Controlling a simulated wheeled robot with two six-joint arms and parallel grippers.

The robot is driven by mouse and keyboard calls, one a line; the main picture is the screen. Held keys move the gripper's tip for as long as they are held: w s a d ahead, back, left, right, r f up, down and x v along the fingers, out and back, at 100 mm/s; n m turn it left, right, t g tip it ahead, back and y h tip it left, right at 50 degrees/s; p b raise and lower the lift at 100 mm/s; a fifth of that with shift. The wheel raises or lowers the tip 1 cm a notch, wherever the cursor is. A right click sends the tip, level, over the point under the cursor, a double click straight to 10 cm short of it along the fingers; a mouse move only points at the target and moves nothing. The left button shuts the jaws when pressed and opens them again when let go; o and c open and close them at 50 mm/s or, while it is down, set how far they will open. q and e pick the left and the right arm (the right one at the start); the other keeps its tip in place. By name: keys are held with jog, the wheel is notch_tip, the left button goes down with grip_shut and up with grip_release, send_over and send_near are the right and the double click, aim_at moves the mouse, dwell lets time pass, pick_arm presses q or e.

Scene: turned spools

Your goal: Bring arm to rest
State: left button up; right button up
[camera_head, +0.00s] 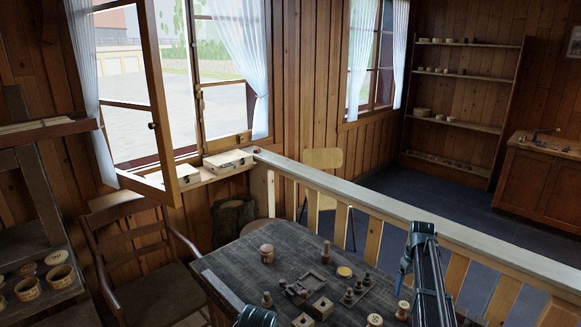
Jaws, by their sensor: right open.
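My right arm rises from the bottom edge at the right, over the right end of the dark wooden table (230,265). My right gripper (404,268) shows small and dark beside the arm and is open. I see nothing between its fingers. Only a dark piece of my left arm shows at the bottom edge. The left gripper is out of view. On the table are a round wooden pot (267,253), a shallow square tray (311,281), a yellow disc (344,272), wooden blocks with holes (321,308) and several turned spools (375,320).
A pale wooden railing (400,212) runs behind the table and past my right arm. A wooden armchair (140,245) stands at the left. A side shelf (45,290) with several round pots is at the far left. The table's left back part is clear.

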aim_at(404, 304)
notch_tip(404, 304, down, 10)
jog(key=b, duration=0.9)
jog(key=shift+f, duration=0.1)
jog(key=shift+r, duration=0.2)
notch_tip(404, 304, up, 12)
jog(key=p, duration=1.2)
notch_tip(404, 304, down, 13)
jog(key=b, duration=1.2)
jog(key=shift+r+b, duration=0.15)
jog(key=shift+b, duration=0.25)
notch_tip(404, 304, up, 4)
jog(key=p, duration=0.4)
jog(key=shift+r, duration=0.2)
jog(key=s+a, duration=0.1)
jog(key=s, duration=0.4)
jog(key=s+a+p, duration=0.1)
jog(key=s+a, duration=0.1)
jog(key=s, duration=0.3)
jog(key=s+a+r, duration=0.1)
jog(key=s+a, duration=0.1)
jog(key=s, duration=0.3)
jog(key=shift+a, duration=0.1)
